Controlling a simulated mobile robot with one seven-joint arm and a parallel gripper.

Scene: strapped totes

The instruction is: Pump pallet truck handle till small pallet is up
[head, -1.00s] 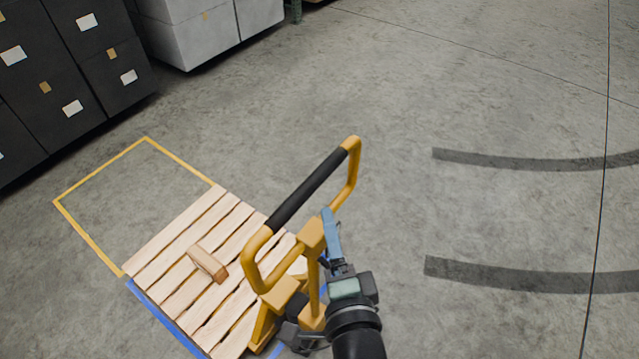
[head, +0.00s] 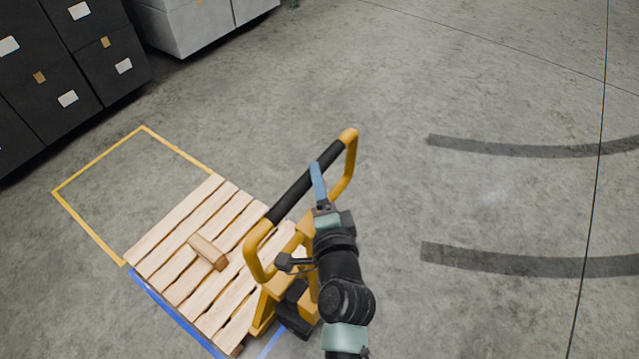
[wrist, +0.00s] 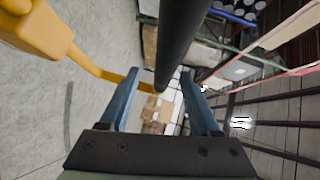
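The yellow pallet truck (head: 262,308) stands at the lower middle of the head view. Its looped handle (head: 351,165) has a black grip bar (head: 292,197) and leans up to the right. The bar also shows in the wrist view (wrist: 183,38). The small wooden pallet (head: 180,235) is at the truck's fork end; the forks are hidden, and I cannot tell its height off the floor. My gripper (head: 317,172) is at the bar's upper half. In the wrist view its blue fingers (wrist: 164,80) are apart, with the bar between them and a gap on each side.
A wooden block (head: 207,252) lies on the pallet. A yellow floor outline (head: 88,155) extends beyond it, and blue floor tape (head: 172,310) runs along its near side. Dark boxes (head: 70,70) stand at upper left. Floor to the right is clear, with dark curved marks (head: 530,263).

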